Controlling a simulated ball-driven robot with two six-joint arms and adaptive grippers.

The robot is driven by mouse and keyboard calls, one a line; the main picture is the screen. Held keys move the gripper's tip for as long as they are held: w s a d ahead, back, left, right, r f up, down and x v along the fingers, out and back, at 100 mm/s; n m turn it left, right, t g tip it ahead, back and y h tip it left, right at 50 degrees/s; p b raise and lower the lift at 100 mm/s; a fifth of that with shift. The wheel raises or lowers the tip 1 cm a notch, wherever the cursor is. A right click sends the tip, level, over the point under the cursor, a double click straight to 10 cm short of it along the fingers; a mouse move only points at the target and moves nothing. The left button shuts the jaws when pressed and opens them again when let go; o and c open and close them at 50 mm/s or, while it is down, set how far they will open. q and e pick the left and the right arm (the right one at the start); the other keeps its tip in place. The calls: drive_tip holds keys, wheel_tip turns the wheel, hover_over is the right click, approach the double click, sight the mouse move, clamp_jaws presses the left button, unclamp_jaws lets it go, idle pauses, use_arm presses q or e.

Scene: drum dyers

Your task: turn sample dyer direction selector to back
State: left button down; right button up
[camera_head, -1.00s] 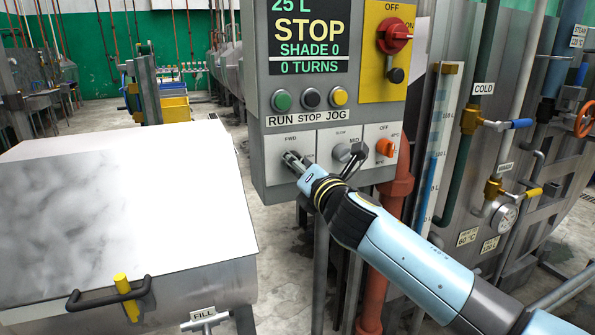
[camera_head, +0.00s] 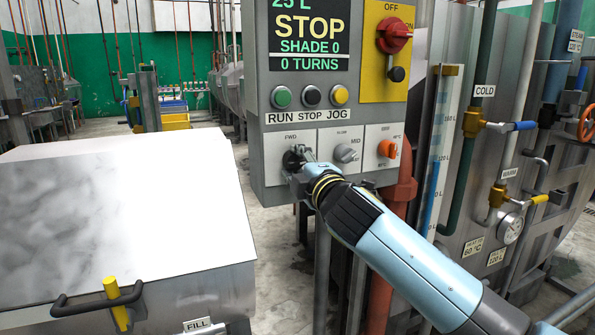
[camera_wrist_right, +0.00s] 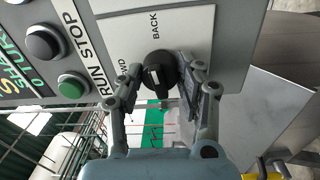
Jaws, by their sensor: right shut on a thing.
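The direction selector is a dark round knob with a pale pointer mark (camera_wrist_right: 157,76), on a light plate of the control box. In the wrist view the word BACK is beside it, and a partly covered FWD is at its lower left. In the head view the knob (camera_head: 290,160) sits under the FWD label, partly hidden by my fingers. My right gripper (camera_head: 303,165) is at the knob. In the wrist view its fingers (camera_wrist_right: 160,80) stand on either side of the knob, shut on it. My left gripper is not in view.
The grey control box (camera_head: 256,150) has a mode knob (camera_head: 346,153) and an orange knob (camera_head: 387,148) to the right of the selector. RUN, STOP and JOG buttons sit above. A metal vat lid (camera_head: 120,210) is at left; pipes and valves crowd the right.

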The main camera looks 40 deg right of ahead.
drive_tip(key=shift+f+m, duration=0.15)
drive_tip(key=shift+m, duration=0.55)
drive_tip(key=shift+b, duration=0.35)
drive_tip(key=o, duration=1.2)
drive_tip(key=shift+c, duration=0.2)
drive_tip(key=v, duration=1.2)
